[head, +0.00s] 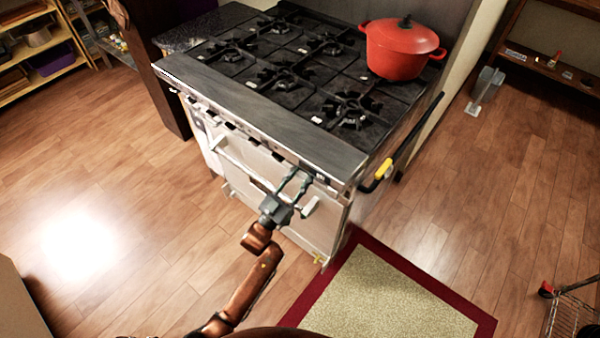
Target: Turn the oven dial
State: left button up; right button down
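The oven (255,110) is a wide range with a grey front ledge and a pale front. A row of small dark dials (230,126) runs along the front panel under the ledge, seen from above and partly hidden by it. My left gripper (294,179) is at the right part of the front, its two fingers apart and pointing up toward the panel. The fingers overlap the panel near its right end, so I cannot tell whether they touch a dial there. My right gripper is not in view.
A red lidded pot (396,52) stands on the back right burner. A black bar with a yellow part (383,169) juts from the oven's right side. A red-bordered mat (385,300) lies in front. A wire cart (572,314) is at lower right. The floor at left is clear.

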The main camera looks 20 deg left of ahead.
pick_arm(q)
jog(key=shift+a, duration=0.1)
jog(key=c, duration=0.3)
jog(key=shift+c, duration=0.5)
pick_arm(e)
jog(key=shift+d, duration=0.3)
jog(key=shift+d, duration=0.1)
